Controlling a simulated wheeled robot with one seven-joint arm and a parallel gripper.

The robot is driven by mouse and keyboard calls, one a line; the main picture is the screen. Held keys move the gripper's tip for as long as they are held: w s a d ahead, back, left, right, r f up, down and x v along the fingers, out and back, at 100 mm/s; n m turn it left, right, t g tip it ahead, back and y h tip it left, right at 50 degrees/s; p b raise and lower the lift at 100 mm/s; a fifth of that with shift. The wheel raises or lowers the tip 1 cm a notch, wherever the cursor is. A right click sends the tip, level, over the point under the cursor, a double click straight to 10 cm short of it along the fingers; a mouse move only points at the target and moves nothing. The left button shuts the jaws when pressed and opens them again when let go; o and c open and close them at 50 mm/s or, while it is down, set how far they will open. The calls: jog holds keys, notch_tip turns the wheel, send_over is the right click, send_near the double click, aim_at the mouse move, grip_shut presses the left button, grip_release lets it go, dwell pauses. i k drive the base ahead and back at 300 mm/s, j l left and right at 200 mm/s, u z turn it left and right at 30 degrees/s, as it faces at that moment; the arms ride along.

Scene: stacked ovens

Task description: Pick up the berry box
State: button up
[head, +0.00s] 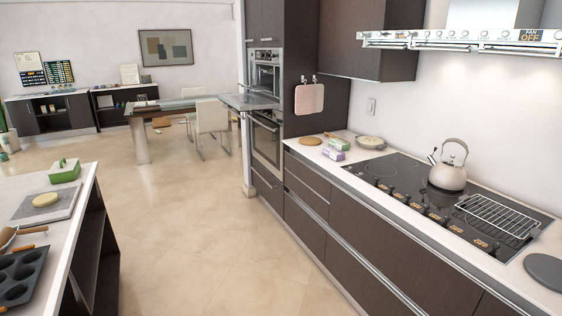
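No box in the head view carries a label that I can read, so I cannot tell for sure which is the berry box. A small green open-looking box (64,170) sits at the far end of the white-topped island on the left. Two small cartons, one white and green (339,144) and one white and purple (333,153), lie close together on the right counter, left of the cooktop. My gripper is not in view.
The island (86,196) also holds a board (30,207) with a pale round item and a dark muffin tin (22,275). The cooktop (400,185) bears a kettle (448,168) and wire rack (497,214). Stacked ovens (265,110) stand beyond. The floor between is clear.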

aim_at(336, 156)
jog(key=i+u, duration=0.2)
jog(key=i, duration=0.75)
jog(key=i+l+u, duration=0.15)
jog(key=i, duration=0.8)
jog(key=i+z, duration=0.1)
jog(key=i, duration=0.6)
jog(key=i+j+z, duration=0.1)
jog(key=i, duration=0.6)
jog(key=i+l+z, duration=0.3)
jog(key=i, duration=0.3)
jog(key=l, duration=0.1)
